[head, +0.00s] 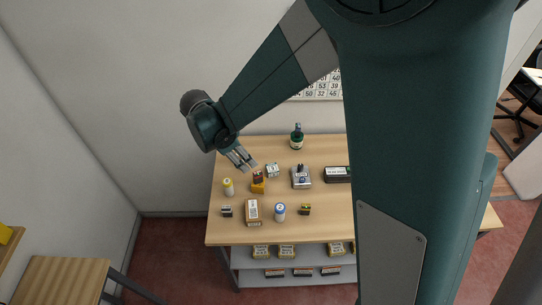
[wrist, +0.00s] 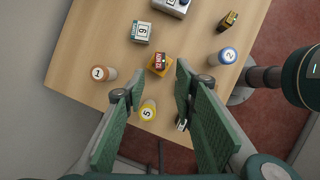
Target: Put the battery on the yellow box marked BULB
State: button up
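I cannot read the word on the box. My gripper (head: 245,162) is above and just behind them, pointing down. In the wrist view my gripper (wrist: 158,82) has its fingers wide apart, with nothing between them. The battery lies beyond the fingertips, clear of both.
Close by stand a yellow cylinder (head: 228,187), a white box (head: 273,171), a blue cylinder (head: 279,212), a labelled box (head: 253,212) and an orange cylinder (wrist: 102,73). A grey device (head: 301,178) and a green bottle (head: 297,137) are farther off. Bare wood lies front right (head: 335,220).

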jog(key=s+d+r+m+t+y, duration=0.1)
jog(key=s+d+r+m, duration=0.2)
jog(key=d+r+m, duration=0.35)
jog(key=s+d+r+m+t+y, duration=0.1)
jog(key=s+d+r+m+y, duration=0.2)
jog(key=d+r, duration=0.55)
jog(key=s+d+r+m+t, duration=0.3)
jog(key=s+d+r+m, duration=0.1)
jog(key=s+d+m, duration=0.9)
jog(key=shift+d+t, duration=0.3)
jog(key=shift+d, duration=0.3)
dwell(4.6)
